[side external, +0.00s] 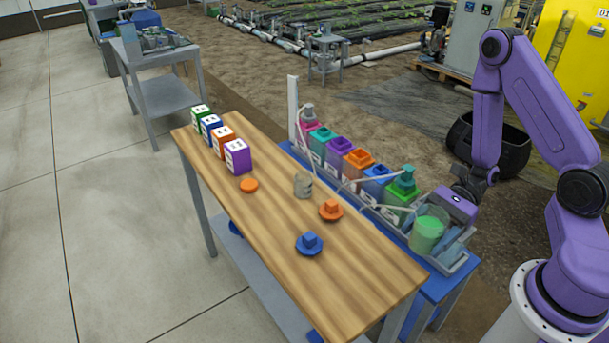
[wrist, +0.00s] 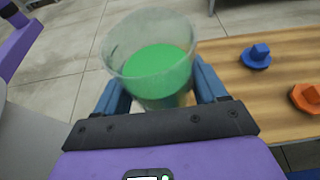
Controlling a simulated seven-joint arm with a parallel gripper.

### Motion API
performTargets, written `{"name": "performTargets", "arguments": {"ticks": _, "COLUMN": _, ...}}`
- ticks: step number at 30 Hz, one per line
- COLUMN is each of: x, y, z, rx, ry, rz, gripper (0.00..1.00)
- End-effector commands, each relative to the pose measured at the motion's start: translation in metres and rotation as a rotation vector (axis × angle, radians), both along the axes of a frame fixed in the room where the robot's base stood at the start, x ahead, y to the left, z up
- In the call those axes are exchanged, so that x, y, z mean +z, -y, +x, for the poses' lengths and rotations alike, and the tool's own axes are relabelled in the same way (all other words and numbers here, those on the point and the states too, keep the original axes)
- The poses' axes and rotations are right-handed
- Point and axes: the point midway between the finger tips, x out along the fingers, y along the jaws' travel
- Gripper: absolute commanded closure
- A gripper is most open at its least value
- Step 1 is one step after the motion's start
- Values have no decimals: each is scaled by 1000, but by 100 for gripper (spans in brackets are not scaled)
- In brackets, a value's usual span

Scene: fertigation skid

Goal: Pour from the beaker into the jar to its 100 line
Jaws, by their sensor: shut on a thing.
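A clear beaker with green liquid (side external: 427,232) is in my gripper at the right end of the bench, above the grey tray. In the wrist view the beaker (wrist: 153,65) stands between the two blue fingers, and my gripper (wrist: 160,90) is shut on it. The beaker looks about upright, its green surface well below the rim. A clear glass jar (side external: 303,186) stands on the wooden bench top near its back edge, left of and apart from the beaker. Its marks are too small to read. In the side view the fingers are mostly hidden.
An orange disc (side external: 249,185) and several coloured boxes (side external: 237,156) are farther left. Coloured containers (side external: 357,164) with pale tubes line the back.

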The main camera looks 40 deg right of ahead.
Motion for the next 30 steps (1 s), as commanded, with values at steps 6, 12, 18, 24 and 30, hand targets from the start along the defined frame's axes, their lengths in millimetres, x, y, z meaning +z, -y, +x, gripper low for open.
{"name": "performTargets", "arguments": {"ticks": 6, "x": 0, "y": 0, "z": 0, "rx": 0, "ry": 0, "rz": 1, "gripper": 66}}
{"name": "performTargets", "arguments": {"ticks": 12, "x": -8, "y": 1, "z": 14, "rx": 15, "ry": 5, "rz": -28, "gripper": 66}}
{"name": "performTargets", "arguments": {"ticks": 18, "x": -33, "y": 8, "z": 67, "rx": 30, "ry": 12, "rz": -134, "gripper": 66}}
{"name": "performTargets", "arguments": {"ticks": 24, "x": -53, "y": 19, "z": 142, "rx": -26, "ry": 7, "rz": -270, "gripper": 66}}
{"name": "performTargets", "arguments": {"ticks": 30, "x": -56, "y": 28, "z": 223, "rx": -151, "ry": -16, "rz": -398, "gripper": 66}}
